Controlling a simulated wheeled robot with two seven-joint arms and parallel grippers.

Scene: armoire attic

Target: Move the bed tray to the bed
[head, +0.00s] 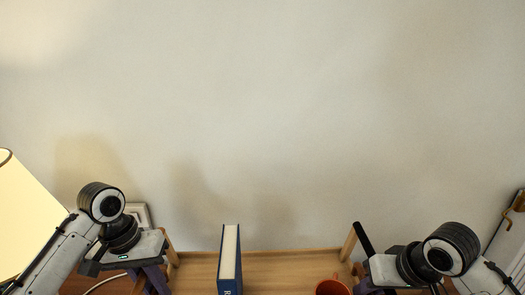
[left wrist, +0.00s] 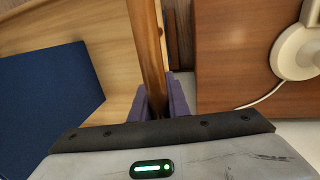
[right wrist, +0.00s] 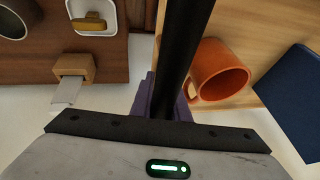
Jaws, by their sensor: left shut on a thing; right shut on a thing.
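The wooden bed tray (head: 285,262) is at the bottom of the head view, its near part cut off. It carries an upright blue book (head: 229,262) and an orange mug (head: 333,287). My left gripper (head: 158,275) is shut on the tray's left side, and its wooden edge (left wrist: 147,50) runs between the fingers in the left wrist view. My right gripper (head: 366,278) is shut at the tray's right side. A black rod (right wrist: 186,45) crosses between its fingers and hides the exact hold; tray wood shows beside it. The bed is not in view.
A lit lampshade (head: 25,225) stands at the left, and its white base (left wrist: 300,50) sits on a brown wooden surface. A plain wall (head: 260,120) is behind the tray. Another dark wooden surface (right wrist: 110,68) with small items lies beside the right gripper.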

